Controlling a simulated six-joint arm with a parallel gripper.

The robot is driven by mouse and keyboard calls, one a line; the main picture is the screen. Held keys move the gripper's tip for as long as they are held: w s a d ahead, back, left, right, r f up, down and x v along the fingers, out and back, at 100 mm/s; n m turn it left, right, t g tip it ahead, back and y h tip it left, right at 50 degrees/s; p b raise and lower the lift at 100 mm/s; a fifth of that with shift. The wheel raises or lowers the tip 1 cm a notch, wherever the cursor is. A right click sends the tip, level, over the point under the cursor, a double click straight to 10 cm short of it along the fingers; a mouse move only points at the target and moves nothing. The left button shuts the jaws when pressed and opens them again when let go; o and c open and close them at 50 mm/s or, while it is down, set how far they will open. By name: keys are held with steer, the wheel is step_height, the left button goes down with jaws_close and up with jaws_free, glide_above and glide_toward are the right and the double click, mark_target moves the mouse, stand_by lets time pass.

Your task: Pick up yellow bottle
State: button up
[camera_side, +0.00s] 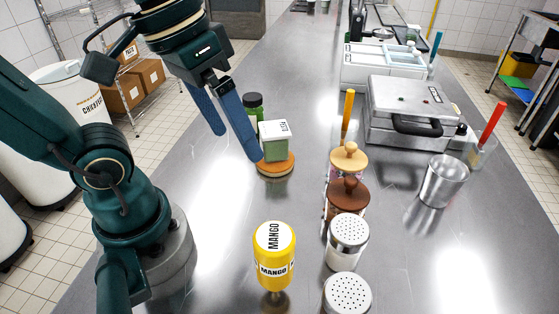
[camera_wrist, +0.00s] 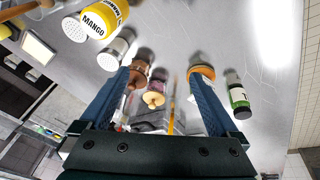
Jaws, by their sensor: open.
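In the wrist view the yellow bottle (camera_wrist: 108,17) is at the upper left, outside the fingers. My gripper (camera_side: 236,138) is above the counter, behind and left of the bottle, near a green-labelled container. Its two blue fingers are spread wide in the wrist view (camera_wrist: 160,95), with nothing held between them. The bottle is well apart from the fingers.
The green container (camera_side: 276,140) sits on an orange disc, with a dark-capped green bottle (camera_side: 254,108) behind it. Lidded jars (camera_side: 348,192) and shakers (camera_side: 348,240) stand right of the yellow bottle. A steel cup (camera_side: 443,181) and a press grill (camera_side: 410,110) are farther right.

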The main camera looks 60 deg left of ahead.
steer(key=d+n+g+h, duration=0.2)
steer(key=d+g, duration=0.1)
steer(key=g, duration=0.1)
steer(key=d+n+g+h, duration=0.3)
steer(key=g, duration=0.1)
steer(key=d+r+n+g+h, duration=0.1)
steer(key=d+n+g+h, duration=0.1)
steer(key=d+g+h, duration=0.1)
steer(key=shift+w+d+n+g, duration=0.1)
steer(key=shift+d+n+g, duration=0.3)
steer(key=shift+d+g, duration=0.25)
glide_toward(270, 274)
steer(key=shift+h, duration=0.3)
steer(key=x, duration=0.5)
steer(key=shift+d+f, duration=0.1)
steer(key=shift+f, duration=0.1)
steer(key=shift+x, duration=2.5)
steer(key=shift+c, duration=0.4)
steer(key=c, duration=0.9)
